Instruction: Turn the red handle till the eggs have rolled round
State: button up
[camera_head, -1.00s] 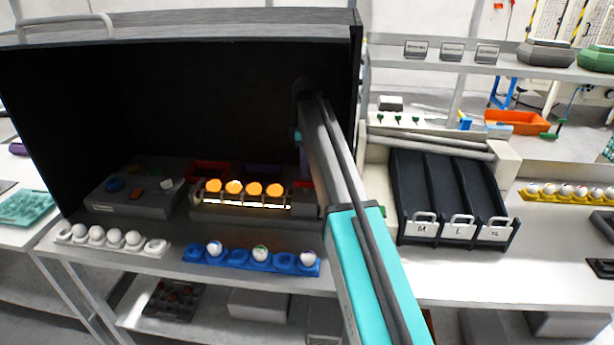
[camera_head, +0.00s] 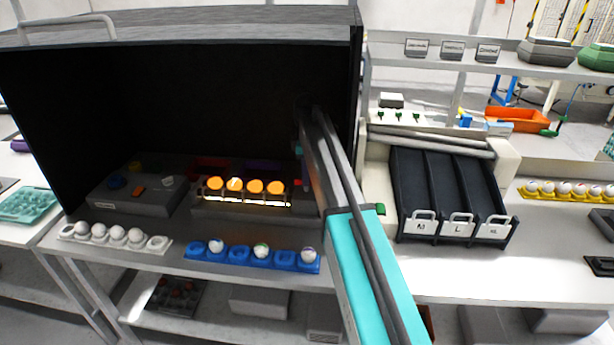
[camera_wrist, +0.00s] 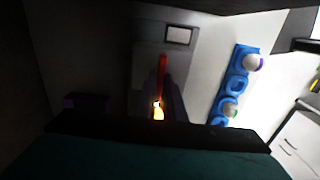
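A row of several eggs (camera_head: 255,186) glows orange on the lit candling unit (camera_head: 240,207) inside the dark hood in the head view. A small red piece, likely the handle (camera_head: 298,180), shows at the right end of that row, against my arm. In the wrist view the red handle (camera_wrist: 163,66) is a narrow upright bar, with an orange glow (camera_wrist: 158,110) at its lower end. My gripper (camera_wrist: 163,92) shows as dark, blurred shapes around the lower part of the handle. Whether its fingers touch or grip the handle is too dark to tell. In the head view my arm hides it.
A grey control box (camera_head: 135,196) stands left of the eggs. A white egg tray (camera_head: 158,243) and a blue egg tray (camera_head: 238,254) lie in front. The dark hood (camera_head: 230,100) encloses the back and sides. Sorting chutes (camera_head: 446,185) stand to the right.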

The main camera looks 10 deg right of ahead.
jog(key=shift+m, duration=0.5)
grip_shut()
jog(key=m, duration=0.9)
jog(key=shift+m, duration=0.4)
jog(key=m, duration=1.1)
jog(key=o, duration=0.7)
grip_release()
